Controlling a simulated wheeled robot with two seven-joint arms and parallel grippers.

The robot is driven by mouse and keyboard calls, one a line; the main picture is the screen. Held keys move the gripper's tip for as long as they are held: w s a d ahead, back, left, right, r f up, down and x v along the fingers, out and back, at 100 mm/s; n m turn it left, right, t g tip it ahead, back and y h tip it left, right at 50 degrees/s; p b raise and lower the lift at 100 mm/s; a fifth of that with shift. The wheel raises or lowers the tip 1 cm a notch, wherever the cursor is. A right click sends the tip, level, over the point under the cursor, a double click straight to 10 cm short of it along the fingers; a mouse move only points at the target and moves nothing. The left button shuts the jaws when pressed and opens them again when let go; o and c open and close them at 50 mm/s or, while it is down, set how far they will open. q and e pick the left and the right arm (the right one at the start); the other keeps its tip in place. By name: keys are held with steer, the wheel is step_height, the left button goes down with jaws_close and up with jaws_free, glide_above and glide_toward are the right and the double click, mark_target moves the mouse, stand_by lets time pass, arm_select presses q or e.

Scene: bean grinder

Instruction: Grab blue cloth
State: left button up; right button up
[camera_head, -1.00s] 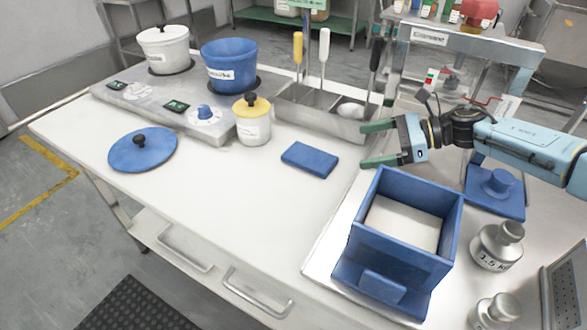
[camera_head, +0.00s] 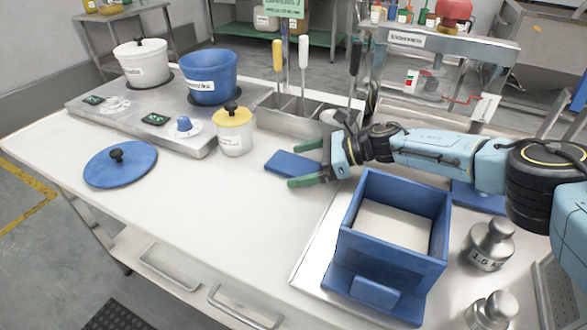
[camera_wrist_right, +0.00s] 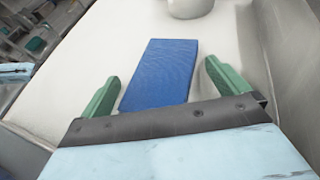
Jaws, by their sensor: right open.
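The blue cloth (camera_head: 287,164) is a flat folded rectangle lying on the white table, right of the yellow-lidded jar. My right gripper (camera_head: 307,164) is open with green fingers, and its tips reach the right part of the cloth in the head view. In the right wrist view the cloth (camera_wrist_right: 161,72) lies ahead and between the two open fingers (camera_wrist_right: 164,76), with a gap on each side. I cannot tell how high the fingers are above the table. My left gripper is not in view.
The yellow-lidded jar (camera_head: 233,135) stands left of the cloth. A metal utensil holder (camera_head: 290,122) is behind it. A blue open box (camera_head: 395,265) stands close in front of my right gripper. A blue lid (camera_head: 120,168) lies at left. The table's front middle is clear.

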steer(key=c, duration=1)
